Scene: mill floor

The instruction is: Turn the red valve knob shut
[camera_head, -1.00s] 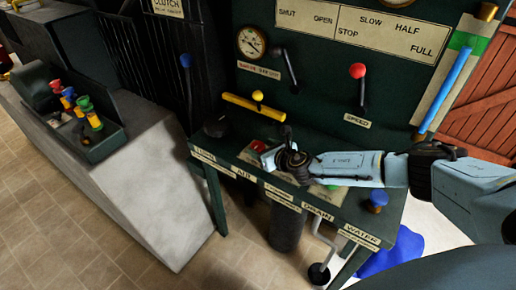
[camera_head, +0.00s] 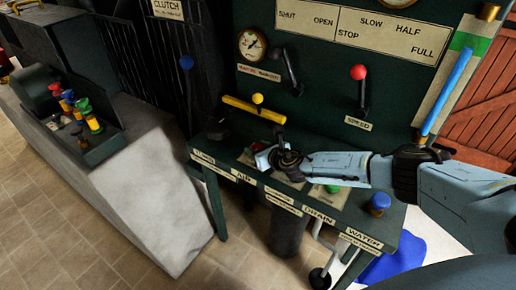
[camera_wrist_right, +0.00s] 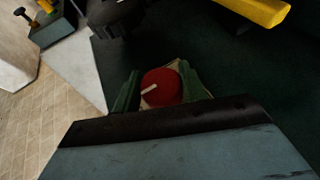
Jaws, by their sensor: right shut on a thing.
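The red valve knob (camera_wrist_right: 161,87) shows in the right wrist view as a round red cap with a white pointer mark on its face. My right gripper (camera_wrist_right: 160,88) has its two green fingers on either side of the knob, shut on it. In the head view my right gripper (camera_head: 264,157) is over the bench, below the yellow bar, with the arm coming in from the right. The knob is mostly hidden there by the gripper. My left gripper is not in view.
The labelled bench (camera_head: 222,166) has a blue knob (camera_head: 379,202) at its right end. Behind it stand a yellow bar (camera_head: 254,109), a gauge (camera_head: 251,45) and a red-topped lever (camera_head: 359,85). A tray of coloured-handled pieces (camera_head: 98,147) is at the left. A blue puddle lies on the floor.

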